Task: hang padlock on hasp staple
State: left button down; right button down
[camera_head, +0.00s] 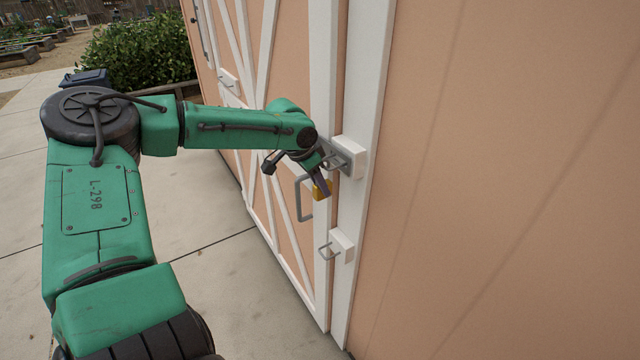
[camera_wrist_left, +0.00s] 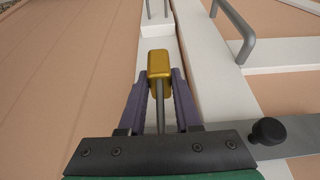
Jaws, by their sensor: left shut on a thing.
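The brass-yellow padlock (camera_head: 321,187) is between the fingertips of my left gripper (camera_head: 322,182), close to the white door trim. In the left wrist view the gold padlock body (camera_wrist_left: 159,64) sits between the two dark fingers, and its grey shackle (camera_wrist_left: 160,105) runs from it back towards the gripper's palm. The upper hasp's grey plate and staple (camera_head: 346,156) are on a white block just above and beside the gripper. The gripper partly covers this area, so I cannot tell whether the shackle touches or goes around the staple. My right gripper is not in view.
A lower white block (camera_head: 341,244) carries another grey loop (camera_head: 328,251). A grey door handle (camera_head: 303,198) stands out left of the padlock. A grey strap with a black knob (camera_wrist_left: 267,130) is close to the gripper. The concrete paving (camera_head: 215,265) left of the door is clear.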

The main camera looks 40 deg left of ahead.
pick_arm(q)
jog(key=c, duration=0.5)
grip_release()
